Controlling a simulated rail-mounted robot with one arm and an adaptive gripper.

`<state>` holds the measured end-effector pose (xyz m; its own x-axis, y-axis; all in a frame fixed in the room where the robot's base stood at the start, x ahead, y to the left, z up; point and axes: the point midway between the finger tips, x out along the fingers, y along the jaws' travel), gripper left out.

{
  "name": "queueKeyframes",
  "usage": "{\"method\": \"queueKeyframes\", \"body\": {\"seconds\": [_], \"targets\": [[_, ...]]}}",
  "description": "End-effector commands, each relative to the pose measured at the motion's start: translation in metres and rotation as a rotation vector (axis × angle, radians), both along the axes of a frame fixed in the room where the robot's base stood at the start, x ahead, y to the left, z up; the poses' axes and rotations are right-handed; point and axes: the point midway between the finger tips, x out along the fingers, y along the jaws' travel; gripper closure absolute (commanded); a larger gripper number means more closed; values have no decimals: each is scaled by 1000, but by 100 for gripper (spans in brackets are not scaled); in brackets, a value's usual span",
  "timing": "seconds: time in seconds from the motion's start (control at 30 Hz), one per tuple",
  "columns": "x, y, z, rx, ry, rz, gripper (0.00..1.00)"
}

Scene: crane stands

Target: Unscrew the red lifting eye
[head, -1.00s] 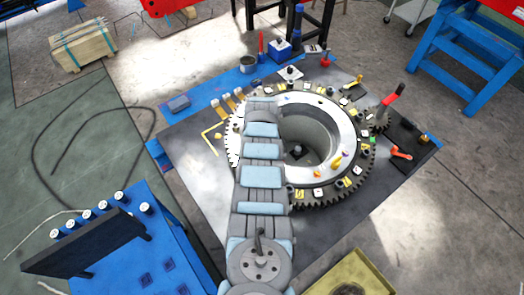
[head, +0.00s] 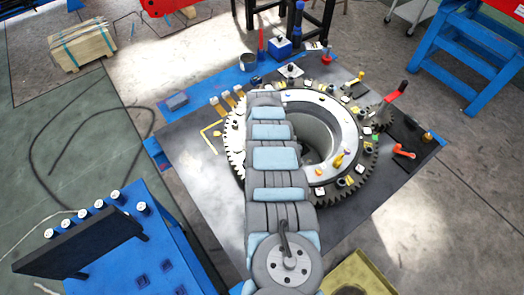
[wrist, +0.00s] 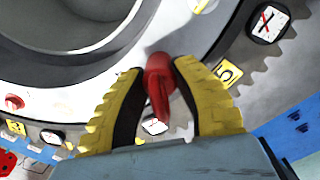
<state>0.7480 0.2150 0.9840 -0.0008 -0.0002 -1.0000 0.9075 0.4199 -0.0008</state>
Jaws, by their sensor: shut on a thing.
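The red lifting eye (wrist: 159,85) shows in the wrist view, at the outer edge of the pale ring of a large toothed ring. The two yellow-and-black fingers of my gripper (wrist: 159,88) stand on either side of it and are shut on it. The eye's lower part points down between the fingers. Its thread and seat are hidden. In the head view my arm covers my gripper and the eye, over the front left part of the toothed ring (head: 365,180).
Another red piece (wrist: 14,102) sits on the ring at the left of the wrist view. In the head view, a red-handled crank (head: 396,92) and an orange-red handle (head: 403,152) stand at the ring's right. Small tags and studs line the ring. The plate's front right is clear.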

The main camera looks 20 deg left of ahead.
Motion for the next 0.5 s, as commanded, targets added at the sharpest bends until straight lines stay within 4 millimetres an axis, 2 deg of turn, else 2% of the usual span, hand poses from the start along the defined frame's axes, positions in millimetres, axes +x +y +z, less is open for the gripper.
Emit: {"method": "queueKeyframes", "body": {"seconds": [0.17,0.43,0.47,0.5], "targets": [[1,0,-1,0,-1,127,100],[0,0,0,-1,0,143,100],[0,0,0,-1,0,143,63],[0,0,0,0,-1,143,52]]}}
